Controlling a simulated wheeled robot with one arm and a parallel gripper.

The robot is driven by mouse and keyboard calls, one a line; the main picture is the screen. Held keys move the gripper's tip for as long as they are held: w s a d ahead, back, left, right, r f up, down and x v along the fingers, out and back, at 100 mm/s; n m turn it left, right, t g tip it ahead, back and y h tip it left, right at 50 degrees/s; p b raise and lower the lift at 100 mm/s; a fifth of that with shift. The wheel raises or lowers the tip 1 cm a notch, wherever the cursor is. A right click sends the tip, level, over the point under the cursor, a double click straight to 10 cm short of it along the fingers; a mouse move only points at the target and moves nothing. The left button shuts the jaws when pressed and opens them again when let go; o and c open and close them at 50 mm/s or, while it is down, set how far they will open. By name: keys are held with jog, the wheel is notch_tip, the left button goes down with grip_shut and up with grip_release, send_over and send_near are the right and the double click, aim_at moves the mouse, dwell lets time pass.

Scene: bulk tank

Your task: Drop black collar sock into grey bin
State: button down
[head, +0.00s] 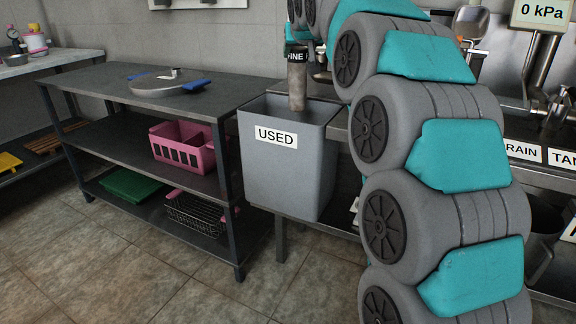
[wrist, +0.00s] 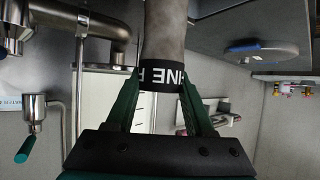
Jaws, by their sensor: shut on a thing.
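The black collar sock (head: 297,88) is a grey-brown tube hanging upright, with a black collar marked in white letters, partly readable as "INE". It also shows in the wrist view (wrist: 164,28). My gripper (wrist: 160,88) is shut on the collar, one green finger on each side. In the head view the gripper is mostly hidden by my arm. The grey bin (head: 285,175), labelled "USED", is open at the top. The sock's lower end appears over the bin's opening; I cannot tell whether it reaches below the rim.
A dark shelf unit (head: 105,84) left of the bin holds a round lid with blue handles (head: 168,81), a pink basket (head: 184,147), a green tray (head: 127,183) and a wire basket (head: 198,214). Steel pipework stands at right. The tiled floor in front is clear.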

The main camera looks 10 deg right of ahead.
aim_at(299, 71)
jog(key=shift+f+b, duration=1.6)
jog(key=shift+f, duration=1.25)
jog(key=shift+c, duration=1)
grip_release()
jog(key=v, duration=0.7)
jog(key=shift+s+r, duration=0.2)
jog(key=shift+s, duration=0.15)
jog(key=shift+s, duration=0.1)
